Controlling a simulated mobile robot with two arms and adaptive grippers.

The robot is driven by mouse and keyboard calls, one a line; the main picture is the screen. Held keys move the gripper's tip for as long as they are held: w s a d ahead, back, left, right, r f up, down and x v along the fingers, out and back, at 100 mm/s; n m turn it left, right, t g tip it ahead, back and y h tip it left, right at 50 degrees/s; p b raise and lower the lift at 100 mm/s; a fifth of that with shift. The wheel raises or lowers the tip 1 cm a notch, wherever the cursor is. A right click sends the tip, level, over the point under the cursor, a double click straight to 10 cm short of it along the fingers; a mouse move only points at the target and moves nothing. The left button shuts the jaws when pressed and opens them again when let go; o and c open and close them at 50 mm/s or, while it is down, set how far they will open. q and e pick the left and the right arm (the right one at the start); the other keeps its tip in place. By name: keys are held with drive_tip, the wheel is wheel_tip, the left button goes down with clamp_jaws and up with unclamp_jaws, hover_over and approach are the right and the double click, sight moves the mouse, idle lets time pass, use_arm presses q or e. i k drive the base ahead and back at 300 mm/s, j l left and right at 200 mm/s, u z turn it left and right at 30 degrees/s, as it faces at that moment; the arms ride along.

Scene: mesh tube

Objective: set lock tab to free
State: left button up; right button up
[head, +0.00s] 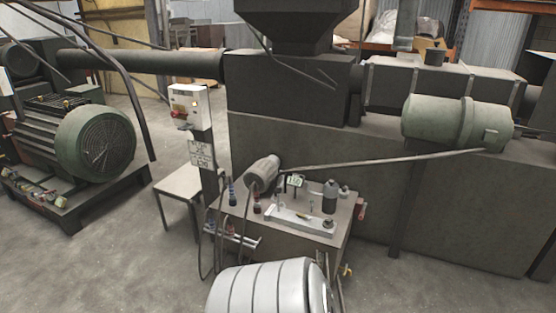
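I cannot make out a lock tab for certain in the head view, as the small parts are too tiny to read. A small worktable (335,228) stands in the middle, with a pale flat plate (290,219) carrying small fittings on top. A grey control box (187,105) with a red and yellow switch stands on a post behind the table's left side. Neither of my grippers is in view.
A dark bottle (330,196) and a grey cylinder (262,172) are on the worktable. A white ribbed drum shape (262,288) fills the bottom centre. A large machine (300,150) stands behind; a green motor (95,140) is at left. Floor at lower left is clear.

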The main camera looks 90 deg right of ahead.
sight(299, 214)
drive_tip(key=l+z, duration=0.15)
drive_tip(key=z, duration=0.35)
drive_tip(key=l+z, duration=0.2)
drive_tip(key=z, duration=0.25)
drive_tip(key=l+z, duration=0.15)
drive_tip(key=z, duration=0.35)
drive_tip(key=l+z, duration=0.15)
drive_tip(key=z, duration=0.3)
drive_tip(key=i, duration=0.05)
